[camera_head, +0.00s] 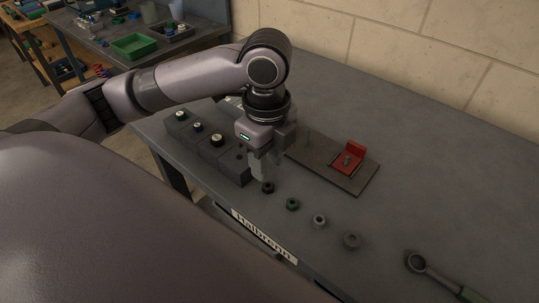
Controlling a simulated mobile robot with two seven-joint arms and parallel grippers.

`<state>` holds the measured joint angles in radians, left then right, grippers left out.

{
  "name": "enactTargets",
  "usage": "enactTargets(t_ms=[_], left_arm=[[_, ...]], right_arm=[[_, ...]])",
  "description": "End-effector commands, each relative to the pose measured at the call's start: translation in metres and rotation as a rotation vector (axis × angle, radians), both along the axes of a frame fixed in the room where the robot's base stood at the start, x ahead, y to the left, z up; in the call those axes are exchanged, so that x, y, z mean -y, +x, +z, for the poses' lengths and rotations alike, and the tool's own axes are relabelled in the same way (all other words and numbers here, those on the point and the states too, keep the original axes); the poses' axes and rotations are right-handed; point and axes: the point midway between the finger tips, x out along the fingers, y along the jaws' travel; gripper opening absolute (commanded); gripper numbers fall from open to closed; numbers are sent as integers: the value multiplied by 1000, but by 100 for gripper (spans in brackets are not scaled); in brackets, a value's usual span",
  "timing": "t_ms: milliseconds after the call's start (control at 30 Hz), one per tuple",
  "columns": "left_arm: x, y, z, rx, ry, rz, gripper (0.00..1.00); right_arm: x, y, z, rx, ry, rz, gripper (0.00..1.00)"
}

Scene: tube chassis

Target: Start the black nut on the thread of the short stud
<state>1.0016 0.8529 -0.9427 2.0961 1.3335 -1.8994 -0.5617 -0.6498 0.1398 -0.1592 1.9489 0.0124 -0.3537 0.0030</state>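The black nut (268,187) lies on the grey bench near its front edge, at the near end of a diagonal row of nuts. My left gripper (266,176) points down just above and behind it. Its fingers are small and dim, so their gap and any contact with the nut cannot be told. A red bracket (356,150) sits on a flat grey-brown plate (322,150) to the right of the gripper. A small grey stud-like part (347,159) stands at the red bracket; its thread is too small to see. The plate's left end is partly hidden by my gripper. My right gripper is not in view.
A green nut (292,204), a light nut (319,221) and a grey nut (351,241) continue the row. A wrench (430,268) lies at the lower right. Dark blocks (205,146) with knob-like tops stand left of the gripper. The bench right of the plate is clear.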

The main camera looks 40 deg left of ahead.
Motion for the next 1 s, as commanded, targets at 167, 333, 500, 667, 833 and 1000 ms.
enactTargets(t_ms=[167,333,500,667,833,1000], left_arm=[[0,0,-20,2,0,-1,38],[0,0,-38,2,0,-1,38],[0,0,-50,0,0,1,38],[0,0,-60,0,0,0,38],[0,0,-61,1,0,0,38],[0,0,-61,1,0,0,25]], right_arm=[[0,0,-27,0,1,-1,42],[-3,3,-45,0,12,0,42],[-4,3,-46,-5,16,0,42],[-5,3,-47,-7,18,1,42],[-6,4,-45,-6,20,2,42],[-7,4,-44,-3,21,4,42]])
